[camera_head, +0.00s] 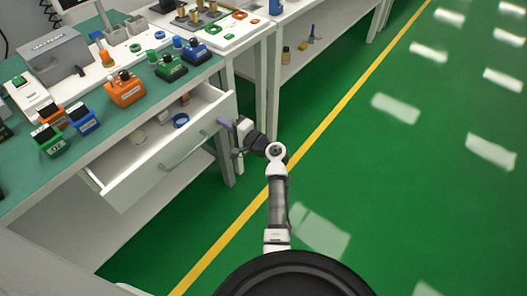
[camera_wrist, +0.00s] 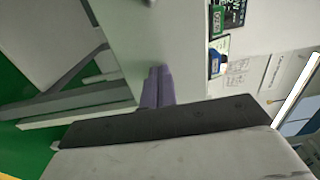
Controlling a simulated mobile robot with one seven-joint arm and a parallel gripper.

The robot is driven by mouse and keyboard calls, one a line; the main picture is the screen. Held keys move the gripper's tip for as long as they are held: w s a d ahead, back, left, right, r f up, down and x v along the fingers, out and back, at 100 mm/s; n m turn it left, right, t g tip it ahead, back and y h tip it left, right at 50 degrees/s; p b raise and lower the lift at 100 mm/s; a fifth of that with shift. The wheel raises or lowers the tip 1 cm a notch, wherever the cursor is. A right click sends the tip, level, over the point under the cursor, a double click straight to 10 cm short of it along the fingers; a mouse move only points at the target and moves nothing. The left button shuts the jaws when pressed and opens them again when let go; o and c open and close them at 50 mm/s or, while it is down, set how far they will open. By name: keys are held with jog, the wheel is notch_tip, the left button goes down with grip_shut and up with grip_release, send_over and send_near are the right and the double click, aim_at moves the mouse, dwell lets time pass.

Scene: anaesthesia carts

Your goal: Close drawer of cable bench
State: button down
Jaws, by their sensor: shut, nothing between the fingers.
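The white drawer (camera_head: 120,187) of the cable bench (camera_head: 190,77) is pulled out in the head view. Its grey bar handle (camera_head: 185,155) is on the front panel. Inside lie a blue ring (camera_head: 181,120) and a few small items. My gripper (camera_head: 222,121) is shut and empty, its purple fingertips at the right end of the drawer front. In the wrist view the shut fingers (camera_wrist: 157,87) point at a pale panel (camera_wrist: 165,35), which seems to be the drawer front. I cannot tell whether they touch it. Part of the handle (camera_wrist: 101,77) shows to the left.
The bench top carries orange, green and blue connector boxes (camera_head: 124,88) and a grey device (camera_head: 48,66). A second white bench (camera_head: 290,35) with a lower shelf stands behind. The green floor (camera_head: 400,170) to the right is open, with a yellow line (camera_head: 325,122).

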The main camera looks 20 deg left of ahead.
jog(key=b, duration=0.4)
send_near(200, 108)
jog(key=a+r, duration=0.1)
jog(key=a, duration=0.1)
jog(key=a+r, duration=0.2)
jog(key=a, duration=0.1)
jog(key=shift+s+a+r, duration=0.25)
jog(key=shift+a, duration=0.1)
jog(key=shift+w+a, duration=0.2)
jog(key=shift+a, duration=0.2)
jog(key=shift+r, duration=0.35)
jog(key=shift+a, duration=0.1)
